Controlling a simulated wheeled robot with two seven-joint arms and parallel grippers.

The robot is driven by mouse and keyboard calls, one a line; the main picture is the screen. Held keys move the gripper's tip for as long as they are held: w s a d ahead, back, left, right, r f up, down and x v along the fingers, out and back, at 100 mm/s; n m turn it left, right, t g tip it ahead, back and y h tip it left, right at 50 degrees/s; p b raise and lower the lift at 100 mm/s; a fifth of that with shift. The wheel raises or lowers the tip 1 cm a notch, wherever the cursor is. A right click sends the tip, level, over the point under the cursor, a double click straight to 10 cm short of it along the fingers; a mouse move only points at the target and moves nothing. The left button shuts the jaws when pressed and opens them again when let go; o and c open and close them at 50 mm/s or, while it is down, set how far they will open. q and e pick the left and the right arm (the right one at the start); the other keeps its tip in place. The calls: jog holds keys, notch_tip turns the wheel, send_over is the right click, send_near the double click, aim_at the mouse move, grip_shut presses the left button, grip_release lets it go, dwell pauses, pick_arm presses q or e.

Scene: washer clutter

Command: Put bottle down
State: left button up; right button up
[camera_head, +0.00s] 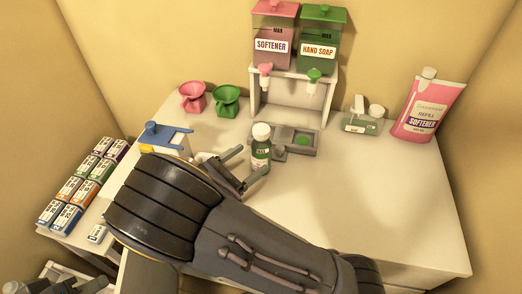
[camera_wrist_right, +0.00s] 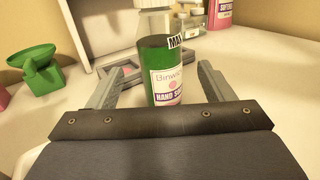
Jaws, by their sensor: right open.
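The bottle (camera_head: 261,150) has a white cap, green contents and a hand soap label. It stands upright on the white table (camera_head: 370,215), in front of the grey tray. In the right wrist view the bottle (camera_wrist_right: 163,60) rises between my right gripper's two fingers. My right gripper (camera_head: 255,160) is open, with a finger on either side of the bottle and visible gaps in the wrist view (camera_wrist_right: 160,85). Dark parts at the bottom left corner of the head view look like my left gripper (camera_head: 60,287), mostly cut off.
Softener (camera_head: 274,35) and hand soap (camera_head: 321,40) dispensers stand on a white stand (camera_head: 256,92). Behind the bottle is a grey tray (camera_head: 306,151). Pink (camera_head: 193,97) and green (camera_head: 226,100) funnels stand at left; a softener pouch (camera_head: 427,108) at right. The table's right side is clear.

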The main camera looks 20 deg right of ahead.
aim_at(266, 148)
jog(key=p+x, duration=0.1)
jog(key=x, duration=0.6)
jog(key=c, duration=1.4)
jog(key=shift+o, duration=0.2)
